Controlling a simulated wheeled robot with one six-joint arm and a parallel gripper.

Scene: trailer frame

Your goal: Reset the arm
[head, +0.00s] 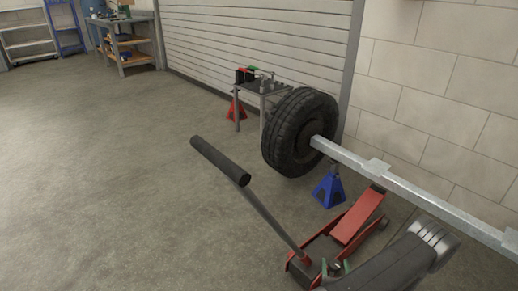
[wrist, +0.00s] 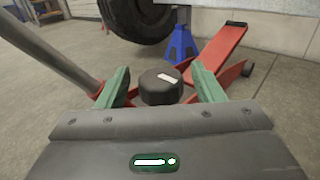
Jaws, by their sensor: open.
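My gripper (wrist: 160,84) is open, with its two green fingers spread apart in the wrist view. A black round knob with a white mark (wrist: 160,90) sits in the gap between the fingers, apart from both as far as I can see. The knob is by the base of the handle on the red floor jack (wrist: 218,50). In the head view my gripper (head: 335,268) is low at the right, by the rear of the red jack (head: 352,222). My dark arm link reaches in from the lower right and hides part of the jack.
The jack's long handle (head: 222,162) leans up to the left, close to my gripper. A metal beam (head: 410,193) with a tyre (head: 292,130) passes above a blue stand (head: 329,188). A small tool table (head: 262,87) stands behind. The floor at left is clear.

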